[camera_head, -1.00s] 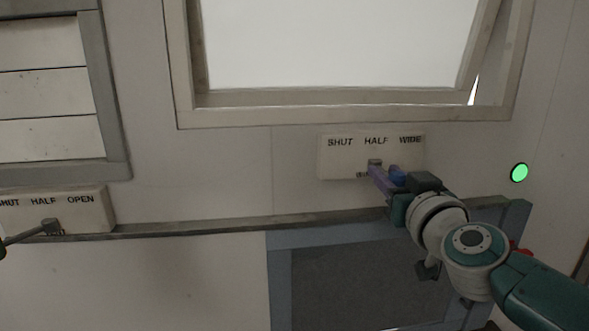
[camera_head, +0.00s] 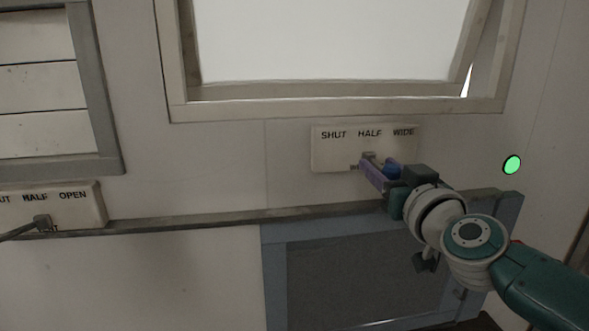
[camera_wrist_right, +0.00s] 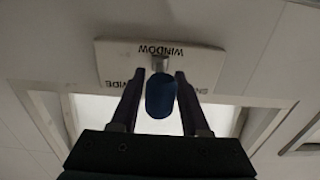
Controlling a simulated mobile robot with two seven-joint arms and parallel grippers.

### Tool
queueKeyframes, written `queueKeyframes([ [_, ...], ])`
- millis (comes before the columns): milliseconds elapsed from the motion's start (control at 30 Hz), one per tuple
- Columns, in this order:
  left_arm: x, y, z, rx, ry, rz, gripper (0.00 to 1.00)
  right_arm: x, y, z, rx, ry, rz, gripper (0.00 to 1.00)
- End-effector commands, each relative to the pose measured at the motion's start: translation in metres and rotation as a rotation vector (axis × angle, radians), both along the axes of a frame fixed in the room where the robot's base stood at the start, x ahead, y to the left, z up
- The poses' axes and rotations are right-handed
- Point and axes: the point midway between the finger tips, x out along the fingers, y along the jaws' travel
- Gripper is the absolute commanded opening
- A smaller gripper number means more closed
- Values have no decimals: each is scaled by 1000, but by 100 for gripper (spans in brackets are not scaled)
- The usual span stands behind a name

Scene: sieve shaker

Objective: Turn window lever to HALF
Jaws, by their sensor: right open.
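The window lever's pale plate (camera_head: 325,158), marked SHUT, HALF and WIDE, is on the wall below the window. A short metal stem comes out of it, with a blue handle (camera_head: 393,171) at its end. My right gripper (camera_head: 372,170) is at the plate with its purple fingers around the handle. In the right wrist view the blue handle (camera_wrist_right: 160,97) stands between the two spread fingers of the right gripper (camera_wrist_right: 156,82), with gaps on both sides. I cannot tell exactly which mark the lever points at. My left gripper is not in view.
The window frame (camera_head: 330,107) is above, its sash tilted with a gap at the right. A second plate (camera_head: 85,205) with a dark lever (camera_head: 43,222) is at the left under a slatted vent (camera_head: 45,90). A rail (camera_head: 200,221) runs below. A green disc (camera_head: 512,165) is at the right.

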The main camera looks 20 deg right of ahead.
Motion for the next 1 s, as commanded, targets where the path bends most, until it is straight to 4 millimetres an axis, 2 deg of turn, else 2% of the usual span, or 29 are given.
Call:
queueKeyframes([
  [167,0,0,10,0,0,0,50,-24,6,1,2,4,-1,46],
  [500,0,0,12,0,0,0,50,-81,20,-2,1,3,0,46],
  [700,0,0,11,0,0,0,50,-93,22,0,-1,2,0,46],
  [1000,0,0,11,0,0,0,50,-93,22,0,-1,1,0,46],
])
